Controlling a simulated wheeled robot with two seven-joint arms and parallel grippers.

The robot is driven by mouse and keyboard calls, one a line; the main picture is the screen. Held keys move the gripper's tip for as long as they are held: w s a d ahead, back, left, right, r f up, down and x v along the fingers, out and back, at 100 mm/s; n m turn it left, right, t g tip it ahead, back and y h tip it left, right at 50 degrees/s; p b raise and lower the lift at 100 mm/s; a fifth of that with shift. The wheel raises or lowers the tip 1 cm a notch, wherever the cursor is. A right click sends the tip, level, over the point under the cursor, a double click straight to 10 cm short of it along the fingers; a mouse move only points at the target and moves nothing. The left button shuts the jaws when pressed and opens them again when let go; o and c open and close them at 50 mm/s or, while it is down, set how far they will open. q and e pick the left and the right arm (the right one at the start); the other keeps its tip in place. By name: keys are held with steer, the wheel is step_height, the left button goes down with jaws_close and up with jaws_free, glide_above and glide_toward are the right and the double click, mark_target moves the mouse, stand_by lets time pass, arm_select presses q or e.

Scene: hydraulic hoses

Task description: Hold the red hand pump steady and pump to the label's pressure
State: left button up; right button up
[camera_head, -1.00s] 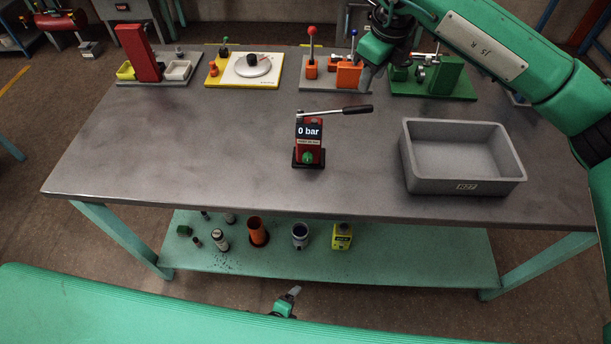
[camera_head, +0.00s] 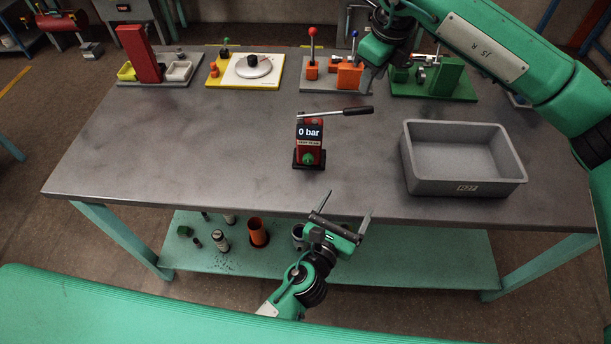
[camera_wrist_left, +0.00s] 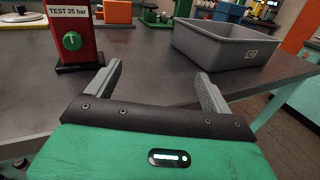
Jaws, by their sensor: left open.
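The red hand pump (camera_head: 309,148) stands upright on the workbench, with a display reading "0 bar" and a green knob low on its front. Its lever (camera_head: 344,111) points right and is nearly level. In the left wrist view the pump (camera_wrist_left: 72,35) is at the upper left, with a label reading "TEST 25 bar". My left gripper (camera_head: 343,212) is open and empty at the bench's front edge, in front of and to the right of the pump; its fingers (camera_wrist_left: 160,85) are spread apart. My right gripper (camera_head: 374,68) hangs behind the pump near the back fixtures; its fingertips are unclear.
A grey bin (camera_head: 465,187) stands to the right on the bench (camera_head: 200,150). Along the back are a red post fixture (camera_head: 138,52), a round dial plate (camera_head: 250,67), an orange lever fixture (camera_head: 350,76) and a green fixture (camera_head: 440,77). Several items sit on the lower shelf (camera_head: 420,258).

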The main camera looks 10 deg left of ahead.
mark_target(309, 140)
arm_select(q)
steer(key=w+a+r+n+t+y, duration=0.1)
steer(key=w+a+r+n+y, duration=0.35)
steer(key=a+y, duration=0.35)
steer(key=shift+n+h, duration=0.3)
steer(key=shift+n, duration=0.05)
steer(key=w, duration=0.4)
steer(key=w+a, duration=0.1)
steer(key=w, duration=0.3)
steer(key=w+a, duration=0.1)
steer(key=w, duration=0.4)
steer(key=shift+a+r, duration=0.2)
steer(key=shift+r, duration=0.2)
steer(key=shift+s, duration=0.1)
steer(key=c, duration=1.6)
